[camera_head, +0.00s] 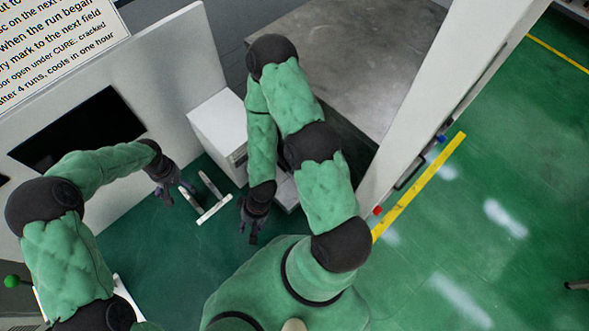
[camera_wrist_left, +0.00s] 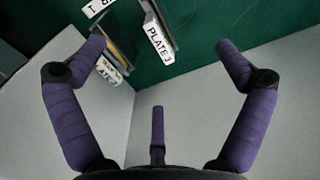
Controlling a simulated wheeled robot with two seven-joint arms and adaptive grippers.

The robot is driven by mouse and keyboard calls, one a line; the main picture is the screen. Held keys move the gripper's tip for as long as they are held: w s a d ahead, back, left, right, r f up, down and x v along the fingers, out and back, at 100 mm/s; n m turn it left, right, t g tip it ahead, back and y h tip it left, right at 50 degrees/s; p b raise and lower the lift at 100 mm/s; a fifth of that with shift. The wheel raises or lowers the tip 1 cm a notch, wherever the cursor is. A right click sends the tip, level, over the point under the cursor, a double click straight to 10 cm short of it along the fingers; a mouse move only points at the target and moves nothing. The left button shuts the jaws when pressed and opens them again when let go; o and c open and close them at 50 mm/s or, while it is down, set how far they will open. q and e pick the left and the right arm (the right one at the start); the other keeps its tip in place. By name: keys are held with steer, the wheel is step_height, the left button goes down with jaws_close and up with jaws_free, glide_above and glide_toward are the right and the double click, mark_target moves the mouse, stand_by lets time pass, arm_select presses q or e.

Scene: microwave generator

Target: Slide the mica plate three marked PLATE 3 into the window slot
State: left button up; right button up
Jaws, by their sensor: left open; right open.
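The white label PLATE 3 (camera_wrist_left: 158,38) shows at the top of the left wrist view, on the end of a narrow holder. The mica plate itself cannot be made out clearly. My left gripper (camera_head: 168,190) has its fingers spread, with the label beyond them and nothing between them. In the head view it hangs just left of a small light rack (camera_head: 214,211). My right gripper (camera_head: 252,228) is open and empty to the right of that rack, pointing down. I cannot identify the window slot in either view.
Another plate label (camera_wrist_left: 109,75) stands left of PLATE 3. A pale wall panel with a dark rectangular opening (camera_head: 80,130) stands at the left. A white box (camera_head: 222,122) stands behind the rack. A tall white panel (camera_head: 440,90) rises at the right. The green surface in front is mostly clear.

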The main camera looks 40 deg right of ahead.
mark_target(184, 193)
arm_select(q)
steer(key=shift+f, duration=0.1)
steer(key=shift+f, duration=0.45)
step_height(184, 193, down, 6)
steer(key=b, duration=0.4)
steer(key=shift+f+b, duration=0.25)
steer(key=shift+b, duration=0.05)
arm_select(e)
step_height(184, 193, down, 5)
steer(key=shift+r, duration=0.2)
arm_select(q)
steer(key=shift+f+b, duration=0.8)
arm_select(e)
steer(key=shift+f, duration=0.85)
arm_select(q)
steer(key=shift+b, duration=0.75)
arm_select(e)
steer(key=shift+f, duration=0.7)
arm_select(q)
steer(key=shift+r, duration=0.1)
